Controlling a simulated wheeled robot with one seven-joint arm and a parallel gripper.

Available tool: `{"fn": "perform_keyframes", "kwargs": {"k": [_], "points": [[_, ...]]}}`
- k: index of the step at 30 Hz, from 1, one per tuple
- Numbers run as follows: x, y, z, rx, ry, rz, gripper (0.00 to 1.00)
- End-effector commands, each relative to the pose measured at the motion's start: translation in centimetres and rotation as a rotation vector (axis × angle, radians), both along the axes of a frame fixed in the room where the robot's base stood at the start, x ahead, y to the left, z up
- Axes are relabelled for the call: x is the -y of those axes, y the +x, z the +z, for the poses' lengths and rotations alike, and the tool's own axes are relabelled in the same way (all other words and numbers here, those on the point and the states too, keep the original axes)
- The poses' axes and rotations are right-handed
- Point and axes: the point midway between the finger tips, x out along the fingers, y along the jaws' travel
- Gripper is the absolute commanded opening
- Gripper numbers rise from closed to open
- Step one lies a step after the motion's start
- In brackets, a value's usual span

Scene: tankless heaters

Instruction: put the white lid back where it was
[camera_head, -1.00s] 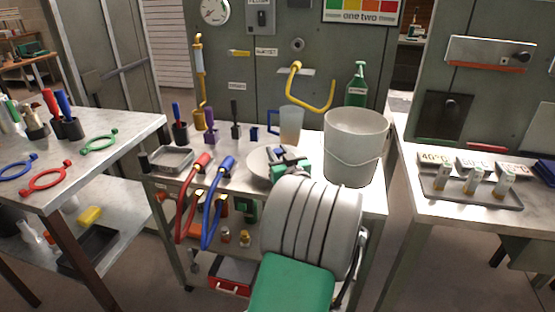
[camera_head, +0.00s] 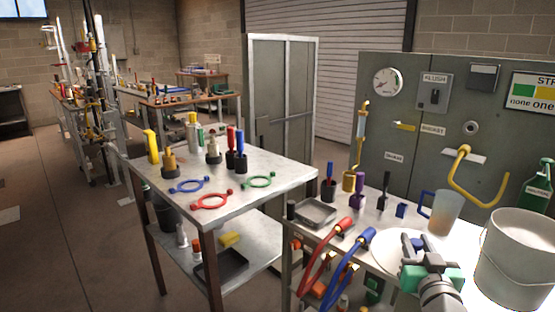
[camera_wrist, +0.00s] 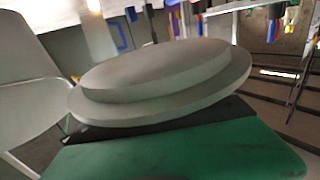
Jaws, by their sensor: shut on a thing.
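The white lid (camera_head: 388,252) is a pale round disc with a stepped rim. It also shows large and tilted in the wrist view (camera_wrist: 160,82). My gripper (camera_head: 418,248), with green parts, is shut on the lid and holds it over the workbench (camera_head: 463,248); the gap beneath is hard to judge. The fingertips are partly hidden by the lid in the wrist view. The white bucket (camera_head: 515,265) stands at the right of the bench, with its open top showing, beside the lid. Part of it appears at the left of the wrist view (camera_wrist: 28,75).
A red hose (camera_head: 325,258) and a blue hose (camera_head: 348,270) arch at the bench's front. A frosted blue-handled pitcher (camera_head: 446,212) and a metal tray (camera_head: 315,212) stand behind. A side table (camera_head: 280,180) holds coloured rings and tools. Open floor (camera_head: 80,220) lies at left.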

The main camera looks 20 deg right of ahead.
Motion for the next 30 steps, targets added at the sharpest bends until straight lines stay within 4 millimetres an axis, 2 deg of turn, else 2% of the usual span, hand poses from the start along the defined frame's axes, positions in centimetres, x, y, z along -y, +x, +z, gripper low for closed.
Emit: {"fn": "perform_keyframes", "kwargs": {"k": [5,8,12,15,18,21,30], "points": [[-5.0,4.4,-1.0,0.0,0.001,0.136,0.0],[-9.3,7.3,-1.5,0.0,0.002,0.246,0.0],[-16.9,11.2,-2.1,0.0,0.001,0.433,0.0],[-21.8,12.8,-2.2,0.001,0.0,0.546,0.0],[-25.8,13.8,-2.2,0.0,-0.001,0.639,0.0],[-28.9,14.3,-2.1,0.0,-0.001,0.71,0.0],[-35.3,14.8,-1.8,0.0,0.001,0.855,0.0]]}}
